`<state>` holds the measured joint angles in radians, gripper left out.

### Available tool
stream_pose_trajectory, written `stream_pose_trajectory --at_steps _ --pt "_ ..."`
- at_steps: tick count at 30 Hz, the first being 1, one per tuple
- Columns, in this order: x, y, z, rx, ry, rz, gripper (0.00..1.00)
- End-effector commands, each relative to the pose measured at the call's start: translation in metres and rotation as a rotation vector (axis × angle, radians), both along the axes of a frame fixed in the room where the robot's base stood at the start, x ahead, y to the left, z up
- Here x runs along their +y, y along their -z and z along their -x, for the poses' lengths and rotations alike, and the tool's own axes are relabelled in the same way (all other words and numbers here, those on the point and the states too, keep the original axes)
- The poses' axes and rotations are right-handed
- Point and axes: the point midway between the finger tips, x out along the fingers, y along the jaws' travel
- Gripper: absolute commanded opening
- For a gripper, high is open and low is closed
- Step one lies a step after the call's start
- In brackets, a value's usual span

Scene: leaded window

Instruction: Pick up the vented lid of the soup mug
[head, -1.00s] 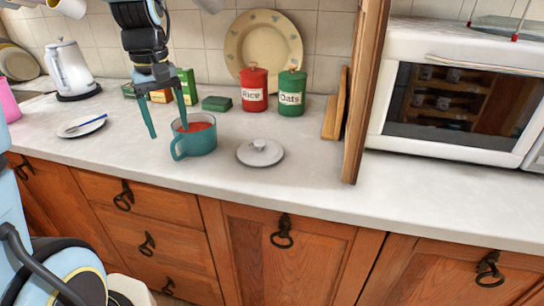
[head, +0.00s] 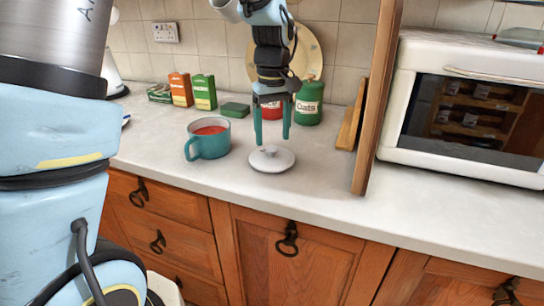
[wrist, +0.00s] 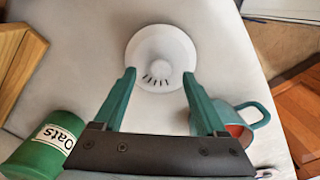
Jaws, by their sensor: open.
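The vented lid (head: 272,159) is a pale grey disc with a raised knob, lying on the counter right of the mug. In the wrist view the lid (wrist: 162,45) shows a row of dark slots and lies ahead of my fingertips, roughly centred between them. The teal soup mug (head: 208,139) holds red soup and stands uncovered; in the wrist view it is partly hidden behind a finger (wrist: 243,118). My gripper (head: 271,142) is open and empty, pointing down above and just behind the lid. It also shows in the wrist view (wrist: 158,73).
A green Oats canister (head: 309,103) and a red canister (head: 270,110) stand behind my gripper. A wooden panel (head: 376,110) and the white microwave (head: 460,110) are to the right. The counter in front of the lid is clear.

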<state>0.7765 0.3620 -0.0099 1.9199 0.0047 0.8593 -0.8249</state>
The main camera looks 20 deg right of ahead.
Motion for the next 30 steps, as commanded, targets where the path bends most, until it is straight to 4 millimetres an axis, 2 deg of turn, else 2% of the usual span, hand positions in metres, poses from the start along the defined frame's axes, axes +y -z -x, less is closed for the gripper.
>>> stream_pose_trajectory --at_steps 4,7,16,30 --pt "0.001 0.022 -0.002 0.004 0.001 -0.004 0.74" --pt "0.001 0.031 -0.003 0.002 0.001 -0.002 0.74" --pt "0.001 0.036 -0.003 0.000 0.001 0.000 0.73" --pt "0.001 0.036 -0.003 0.000 0.001 0.000 0.20"
